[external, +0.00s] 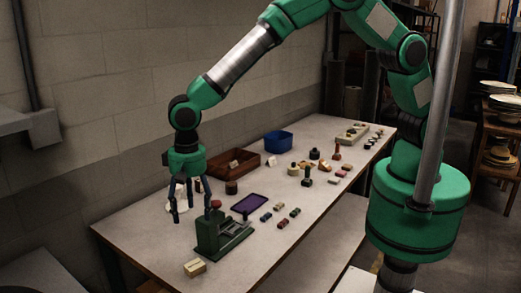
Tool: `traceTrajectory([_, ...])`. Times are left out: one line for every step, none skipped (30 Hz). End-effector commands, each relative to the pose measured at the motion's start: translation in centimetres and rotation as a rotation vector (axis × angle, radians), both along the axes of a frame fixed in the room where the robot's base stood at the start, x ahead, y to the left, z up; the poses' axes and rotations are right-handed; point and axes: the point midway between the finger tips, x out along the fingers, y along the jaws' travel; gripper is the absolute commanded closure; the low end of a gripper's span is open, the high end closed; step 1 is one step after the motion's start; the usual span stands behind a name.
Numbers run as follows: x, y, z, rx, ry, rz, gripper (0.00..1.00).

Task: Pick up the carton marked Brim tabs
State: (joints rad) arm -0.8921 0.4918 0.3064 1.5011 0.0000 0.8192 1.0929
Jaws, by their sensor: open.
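My gripper (194,208) is open, fingers pointing down, above the near left part of the table. A small cream carton (195,268) lies at the table's near edge, in front of and below my gripper and apart from it. It has a mark on it that is too small to read, so I cannot tell whether it says Brim tabs. A white thing (177,208) shows behind my fingers, partly hidden by them.
A green press (212,236) stands just right of and below my gripper. A purple tray (247,204), a brown crate (250,169) and a blue bin (278,142) lie farther back. Several small blocks and stamps are spread right. The table's near right corner is clear.

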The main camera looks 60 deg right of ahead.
Motion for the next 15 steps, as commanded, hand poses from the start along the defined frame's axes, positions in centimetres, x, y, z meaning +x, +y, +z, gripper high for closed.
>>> traceTrajectory([-0.7, 1.0, -1.1, -0.007, 0.006, -0.001, 0.34])
traceTrajectory([-0.9, 1.5, -1.6, -0.009, 0.007, -0.002, 0.34])
traceTrajectory([-1.3, 2.0, -2.1, -0.011, 0.01, -0.004, 0.34])
traceTrajectory([-1.5, 2.3, -2.5, -0.013, 0.011, -0.006, 0.34])
traceTrajectory([-1.7, 2.5, -2.8, -0.015, 0.012, -0.007, 0.34])
traceTrajectory([-1.8, 2.8, -3.1, -0.016, 0.013, -0.009, 0.34])
traceTrajectory([-1.9, 2.9, -3.2, -0.016, 0.014, -0.01, 0.34])
traceTrajectory([-2.0, 3.0, -3.3, -0.016, 0.014, -0.01, 0.34])
traceTrajectory([-2.0, 3.1, -3.4, -0.016, 0.014, -0.011, 0.34])
traceTrajectory([-2.0, 3.1, -3.5, -0.017, 0.014, -0.011, 0.34])
traceTrajectory([-2.0, 3.1, -3.5, -0.017, 0.014, -0.011, 0.34])
traceTrajectory([-2.0, 3.1, -3.5, -0.017, 0.014, -0.011, 0.34])
traceTrajectory([-2.0, 3.1, -3.5, -0.017, 0.014, -0.011, 0.34])
traceTrajectory([-2.0, 3.1, -3.5, -0.017, 0.014, -0.011, 0.34])
traceTrajectory([-2.0, 3.1, -3.5, -0.017, 0.014, -0.011, 0.34])
